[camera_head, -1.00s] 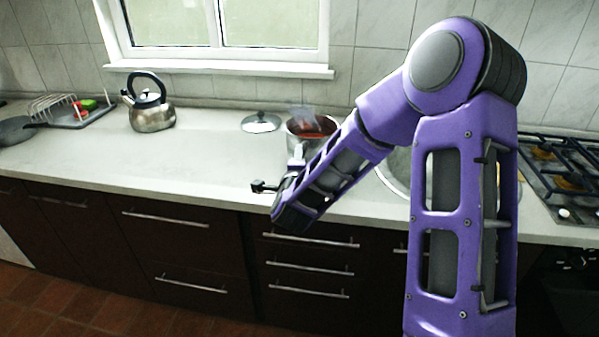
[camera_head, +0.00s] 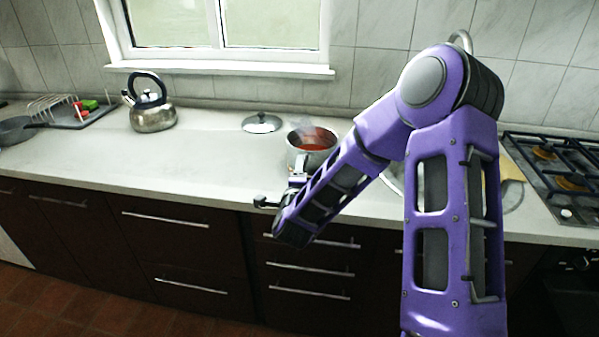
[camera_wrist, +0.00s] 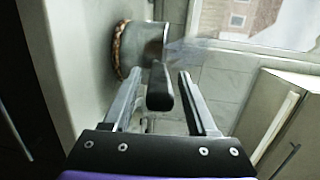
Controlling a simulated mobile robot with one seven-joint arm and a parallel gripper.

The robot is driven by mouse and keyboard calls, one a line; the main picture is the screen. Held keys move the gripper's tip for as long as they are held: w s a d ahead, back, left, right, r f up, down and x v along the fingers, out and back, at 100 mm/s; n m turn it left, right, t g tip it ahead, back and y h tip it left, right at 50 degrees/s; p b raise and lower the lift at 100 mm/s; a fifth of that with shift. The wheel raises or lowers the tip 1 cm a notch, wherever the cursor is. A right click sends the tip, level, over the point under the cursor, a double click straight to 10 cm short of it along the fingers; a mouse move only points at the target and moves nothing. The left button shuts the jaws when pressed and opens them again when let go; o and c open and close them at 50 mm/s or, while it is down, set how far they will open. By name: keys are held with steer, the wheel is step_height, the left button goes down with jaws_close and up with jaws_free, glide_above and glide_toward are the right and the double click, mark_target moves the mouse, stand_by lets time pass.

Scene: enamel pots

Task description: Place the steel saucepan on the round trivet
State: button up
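The steel saucepan (camera_head: 298,156), with red contents and steam, stands on the counter behind my forearm. In the wrist view the saucepan (camera_wrist: 145,45) appears turned sideways, with a brown patterned edge at its base, apparently the round trivet (camera_wrist: 118,50). The pan seems to rest on it, though contact is hard to confirm. My gripper (camera_wrist: 160,98) is open, with the dark pan handle (camera_wrist: 160,88) between its fingers and gaps on both sides. In the head view my gripper (camera_head: 297,178) is partly hidden by the arm.
A pot lid (camera_head: 262,123) lies left of the pan, and a kettle (camera_head: 151,108) stands farther left. A dish rack (camera_head: 62,110) and a dark pan (camera_head: 15,128) are at far left. A sink and gas hob (camera_head: 560,175) are at right.

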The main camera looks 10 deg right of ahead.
steer(key=shift+r, duration=0.1)
steer(key=shift+s+a, duration=0.1)
steer(key=shift+s, duration=0.05)
steer(key=p+v, duration=0.1)
steer(key=v, duration=1)
steer(key=shift+s+p, duration=0.3)
steer(key=shift+s, duration=0.05)
